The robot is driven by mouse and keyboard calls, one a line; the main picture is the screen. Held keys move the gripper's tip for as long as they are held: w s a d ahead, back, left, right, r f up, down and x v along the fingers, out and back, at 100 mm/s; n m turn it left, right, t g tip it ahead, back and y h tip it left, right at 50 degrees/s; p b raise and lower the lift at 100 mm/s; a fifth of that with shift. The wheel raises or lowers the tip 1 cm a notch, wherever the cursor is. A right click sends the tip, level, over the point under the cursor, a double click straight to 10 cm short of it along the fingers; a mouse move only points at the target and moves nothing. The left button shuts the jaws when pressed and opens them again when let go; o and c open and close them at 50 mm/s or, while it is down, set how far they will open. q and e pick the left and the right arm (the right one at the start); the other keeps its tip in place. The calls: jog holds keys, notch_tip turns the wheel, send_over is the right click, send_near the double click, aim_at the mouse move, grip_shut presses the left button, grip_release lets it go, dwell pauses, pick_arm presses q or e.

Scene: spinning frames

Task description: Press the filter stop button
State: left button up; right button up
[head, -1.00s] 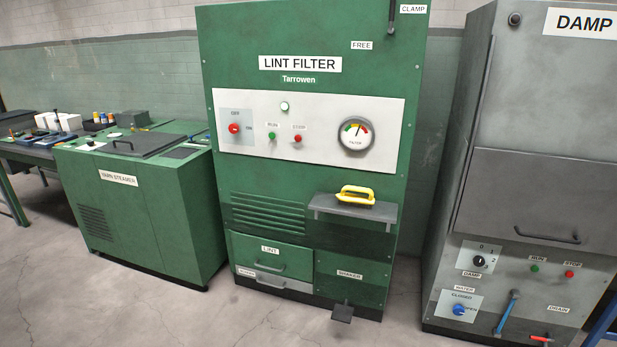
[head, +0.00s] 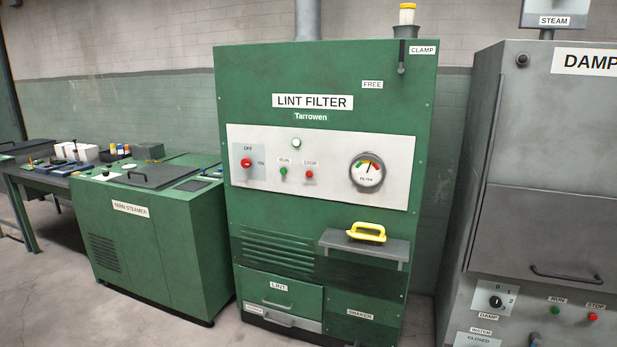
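The green lint filter cabinet (head: 325,210) stands upright in the middle of the head view. Its white control panel (head: 325,195) carries a small red stop button (head: 309,174) under a STOP label. A green run button (head: 283,171) sits just left of it. Further left is a red rotary switch (head: 246,163) between OFF and ON labels. A pale round lamp (head: 296,143) is above the buttons, and a round filter gauge (head: 367,172) is at the panel's right. Neither of my grippers shows in the view.
A yellow-handled tool (head: 366,231) lies on a grey shelf (head: 345,243) jutting from the cabinet front. A green steamer (head: 150,235) stands left, and a grey damp machine (head: 550,150) with its own stop button (head: 592,316) stands right. Floor shows at lower left.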

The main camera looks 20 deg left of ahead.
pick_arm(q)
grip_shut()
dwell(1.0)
